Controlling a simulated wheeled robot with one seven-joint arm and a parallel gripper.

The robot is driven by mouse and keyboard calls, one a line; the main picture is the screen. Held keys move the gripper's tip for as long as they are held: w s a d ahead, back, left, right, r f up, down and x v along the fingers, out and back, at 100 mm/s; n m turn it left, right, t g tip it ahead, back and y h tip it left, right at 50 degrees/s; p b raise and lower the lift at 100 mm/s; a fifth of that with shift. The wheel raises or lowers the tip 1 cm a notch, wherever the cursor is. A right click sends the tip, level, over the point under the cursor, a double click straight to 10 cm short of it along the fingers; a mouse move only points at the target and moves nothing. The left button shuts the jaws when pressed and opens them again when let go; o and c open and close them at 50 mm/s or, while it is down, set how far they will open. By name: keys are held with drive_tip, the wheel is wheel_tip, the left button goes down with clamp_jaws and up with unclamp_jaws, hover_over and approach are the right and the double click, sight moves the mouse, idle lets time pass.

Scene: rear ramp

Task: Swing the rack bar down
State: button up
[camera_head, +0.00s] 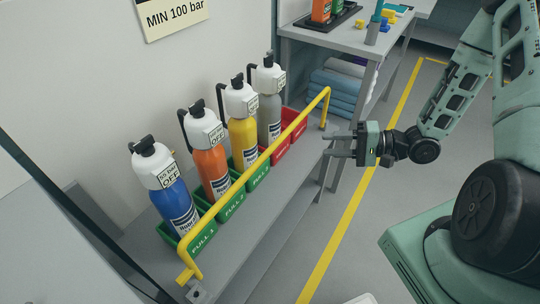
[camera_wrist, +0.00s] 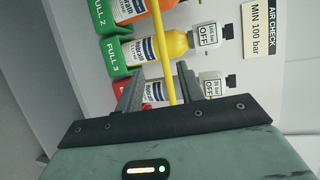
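The yellow rack bar (camera_head: 262,158) is up, running across the front of the cylinder rack, with a bent leg at each end. Behind it stand a blue cylinder (camera_head: 177,205), an orange one (camera_head: 211,170), a yellow one (camera_head: 243,140) and a grey one (camera_head: 269,115), all with white caps. My gripper (camera_head: 328,145) is open and empty, just right of the bar's far end, fingers pointing toward the rack. In the wrist view the bar (camera_wrist: 161,45) runs between the two open fingers (camera_wrist: 158,88); whether it lies within their reach I cannot tell.
A side table (camera_head: 340,38) with small items and folded blue cloths (camera_head: 335,92) stands behind. Grey floor with a yellow line (camera_head: 344,226) lies right of the shelf.

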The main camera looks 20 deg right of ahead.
drive_tip(key=x, duration=1.7)
drive_tip(key=shift+a, duration=0.15)
clamp_jaws()
